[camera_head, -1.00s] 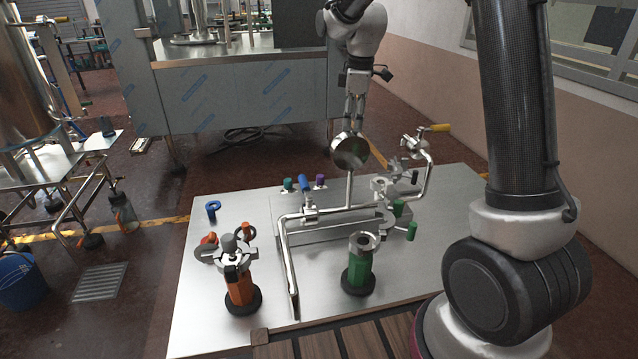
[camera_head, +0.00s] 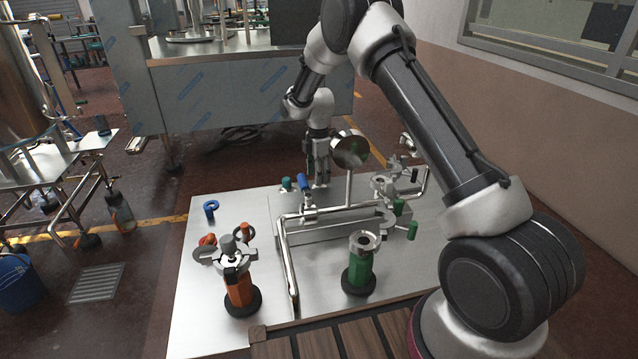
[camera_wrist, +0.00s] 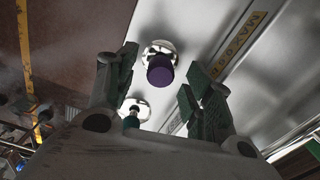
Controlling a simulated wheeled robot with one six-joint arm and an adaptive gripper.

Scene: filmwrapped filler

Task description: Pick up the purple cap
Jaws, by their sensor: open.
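The purple cap (camera_wrist: 160,70) sits on a round silver fitting (camera_wrist: 158,48) on the metal table, in the upper middle of the wrist view. My gripper (camera_wrist: 155,85) is open, its two dark padded fingers standing left and right of the cap's line, with nothing held between them. In the head view, my gripper (camera_head: 317,170) points down at the back of the table, behind the pipe frame. The purple cap is hidden there by my gripper. I cannot tell how far the fingertips are from the cap.
A teal cap (camera_head: 287,183) stands left of my gripper, and a blue-handled valve (camera_head: 305,184) is in front. A round gauge (camera_head: 349,149) stands close on the right. Bent steel pipes (camera_head: 284,240), an orange fitting (camera_head: 240,290) and a green fitting (camera_head: 359,272) occupy the front.

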